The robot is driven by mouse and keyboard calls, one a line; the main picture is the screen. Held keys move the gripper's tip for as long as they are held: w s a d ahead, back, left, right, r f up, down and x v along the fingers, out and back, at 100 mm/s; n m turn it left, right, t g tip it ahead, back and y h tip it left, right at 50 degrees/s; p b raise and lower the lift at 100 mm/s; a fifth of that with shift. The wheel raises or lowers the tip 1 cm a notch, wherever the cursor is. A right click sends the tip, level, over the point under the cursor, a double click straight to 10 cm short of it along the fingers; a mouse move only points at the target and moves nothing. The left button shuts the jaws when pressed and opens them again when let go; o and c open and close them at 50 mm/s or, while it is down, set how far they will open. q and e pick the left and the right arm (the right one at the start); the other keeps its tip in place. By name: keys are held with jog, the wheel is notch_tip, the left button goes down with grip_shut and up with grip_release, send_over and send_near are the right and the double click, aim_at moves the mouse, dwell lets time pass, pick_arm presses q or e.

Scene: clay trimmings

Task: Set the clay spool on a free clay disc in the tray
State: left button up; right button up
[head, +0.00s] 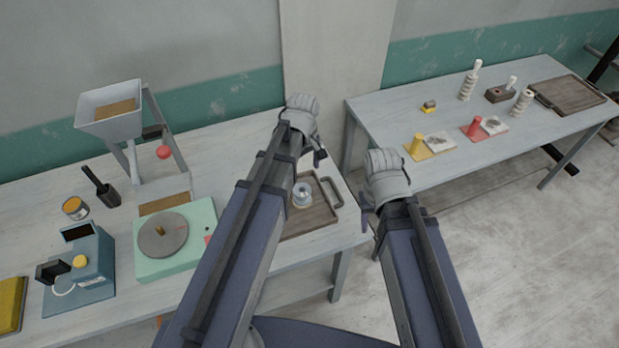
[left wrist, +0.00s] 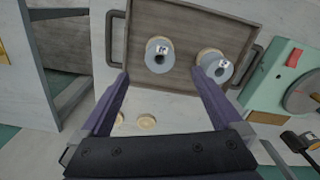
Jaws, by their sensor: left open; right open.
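The brown tray (head: 318,218) lies at the right end of the near table, partly hidden by my left arm. One grey-white clay spool (head: 302,195) shows in it. The left wrist view shows two such spools in the tray (left wrist: 190,22), a left spool (left wrist: 158,58) and a right spool (left wrist: 219,70). Each has a pale clay disc edge showing behind it. Two pale discs (left wrist: 147,122) lie on the table outside the tray. My left gripper (left wrist: 160,74) is open and empty; its right finger is near the right spool. My right gripper (head: 369,205) is open, away from the tray.
A green wheel unit (head: 152,262), a blue device (head: 92,268) and a hopper stand (head: 112,112) occupy the near table's left. A second table (head: 450,175) at the right holds stacked rings, coloured blocks and another tray (head: 568,93). A gap separates the tables.

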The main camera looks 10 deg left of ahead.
pick_arm(q)
jog(key=s+d+m+y, duration=0.1)
jog(key=s+d+m, duration=0.8)
jog(key=s+m, duration=0.4)
jog(key=shift+s+d+m, duration=0.25)
jog(key=shift+m, duration=0.25)
notch_tip(320, 180, down, 9)
jog(key=b, duration=0.9)
jog(key=shift+r, duration=0.1)
